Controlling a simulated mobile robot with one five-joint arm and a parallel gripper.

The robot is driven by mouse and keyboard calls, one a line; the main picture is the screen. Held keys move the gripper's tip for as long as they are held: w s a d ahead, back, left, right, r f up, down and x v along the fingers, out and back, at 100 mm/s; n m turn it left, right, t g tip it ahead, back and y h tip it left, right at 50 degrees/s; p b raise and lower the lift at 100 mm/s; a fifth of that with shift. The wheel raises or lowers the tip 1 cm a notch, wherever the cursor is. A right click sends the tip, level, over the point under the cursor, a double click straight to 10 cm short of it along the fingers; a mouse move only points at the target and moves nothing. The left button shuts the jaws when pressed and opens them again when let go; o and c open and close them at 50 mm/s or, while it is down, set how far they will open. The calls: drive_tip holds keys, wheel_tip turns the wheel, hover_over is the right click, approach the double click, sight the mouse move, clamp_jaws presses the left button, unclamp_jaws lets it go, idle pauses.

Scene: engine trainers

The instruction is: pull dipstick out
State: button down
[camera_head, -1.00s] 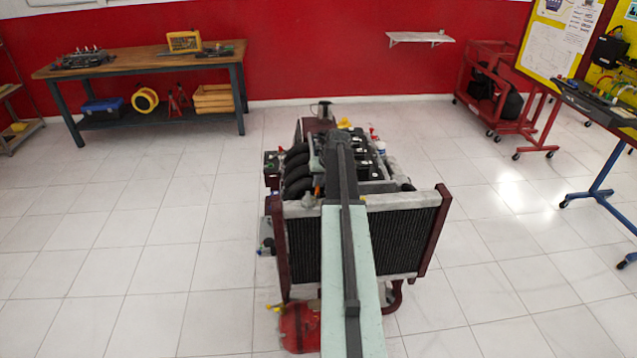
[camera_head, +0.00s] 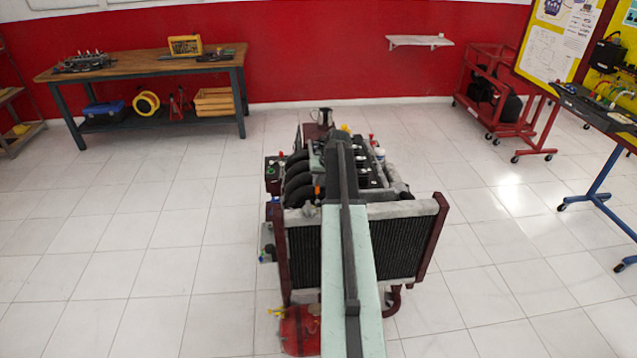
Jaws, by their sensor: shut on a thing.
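The engine trainer (camera_head: 300,183) stands on the floor in the middle of the view, with its radiator (camera_head: 406,243) facing me. My arm reaches away from me over the radiator and the top of the engine. My gripper (camera_head: 338,138) is at the far end of the arm, above the engine's middle to rear part. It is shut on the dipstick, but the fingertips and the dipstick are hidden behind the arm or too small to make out. A small yellow part (camera_head: 345,128) shows just beyond the gripper, and a red-topped part (camera_head: 371,139) shows to its right.
A workbench (camera_head: 140,66) stands at the back left. A red cart (camera_head: 500,95) and a yellow-panel trainer on a blue stand (camera_head: 595,190) are on the right. A red tank (camera_head: 299,330) sits low at the engine's front. The tiled floor on both sides is clear.

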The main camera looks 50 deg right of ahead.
wheel_tip(320, 180, up, 5)
drive_tip(key=p, duration=0.3)
drive_tip(key=shift+r, duration=0.1)
drive_tip(key=shift+f, duration=0.2)
drive_tip(key=c, duration=1.5)
unclamp_jaws()
drive_tip(key=p+v, duration=0.7)
drive_tip(key=v, duration=0.1)
drive_tip(key=shift+f, duration=0.1)
